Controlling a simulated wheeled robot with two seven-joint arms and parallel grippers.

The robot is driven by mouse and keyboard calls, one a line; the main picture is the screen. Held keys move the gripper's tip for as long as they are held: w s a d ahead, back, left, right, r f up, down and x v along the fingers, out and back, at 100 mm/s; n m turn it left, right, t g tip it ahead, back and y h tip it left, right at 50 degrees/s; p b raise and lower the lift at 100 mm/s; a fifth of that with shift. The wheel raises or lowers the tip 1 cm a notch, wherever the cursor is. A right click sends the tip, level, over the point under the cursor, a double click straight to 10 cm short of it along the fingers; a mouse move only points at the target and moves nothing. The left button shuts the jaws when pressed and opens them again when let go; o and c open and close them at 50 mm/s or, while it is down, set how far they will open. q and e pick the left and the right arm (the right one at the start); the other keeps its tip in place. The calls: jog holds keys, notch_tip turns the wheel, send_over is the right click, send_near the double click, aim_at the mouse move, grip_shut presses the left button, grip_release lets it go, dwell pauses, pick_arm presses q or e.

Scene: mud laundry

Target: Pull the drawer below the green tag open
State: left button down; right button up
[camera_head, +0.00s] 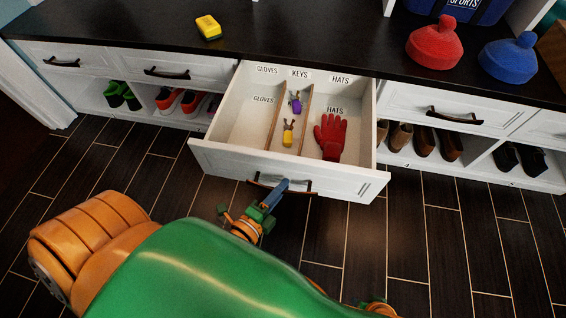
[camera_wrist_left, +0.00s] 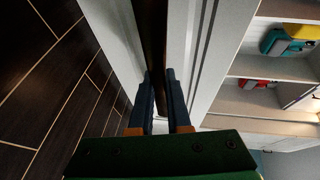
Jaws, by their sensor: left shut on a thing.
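The open drawer (camera_head: 213,157) is pulled well out of the white cabinet in the head view. Its front bears a dark bar handle (camera_head: 302,191). My left gripper (camera_head: 280,187) is at that handle, shut on it. In the left wrist view the two blue fingers (camera_wrist_left: 160,90) lie on either side of the dark handle bar (camera_wrist_left: 152,40). Inside the drawer are a red glove (camera_head: 330,136), a key with a yellow tag (camera_head: 288,136) and a key with a purple tag (camera_head: 295,103). I see no green tag. My right gripper is not in view.
A dark countertop (camera_head: 300,45) holds a yellow block (camera_head: 208,27), a red dome-shaped thing (camera_head: 434,45) and a blue one (camera_head: 508,58). Shut drawers flank the open one. Shoes (camera_head: 425,141) stand on shelves below. The wood floor (camera_head: 450,230) in front is clear.

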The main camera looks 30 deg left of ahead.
pick_arm(q)
jog(key=shift+s+d, duration=0.15)
jog(key=shift+s, duration=0.4)
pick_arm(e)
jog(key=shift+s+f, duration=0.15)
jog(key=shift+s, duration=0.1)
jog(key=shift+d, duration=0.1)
pick_arm(q)
jog(key=c, duration=0.9)
grip_release()
jog(key=p+v, duration=0.1)
jog(key=v, duration=0.6)
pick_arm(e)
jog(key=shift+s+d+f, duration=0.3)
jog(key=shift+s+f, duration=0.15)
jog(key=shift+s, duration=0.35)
pick_arm(q)
jog(key=shift+f, duration=0.1)
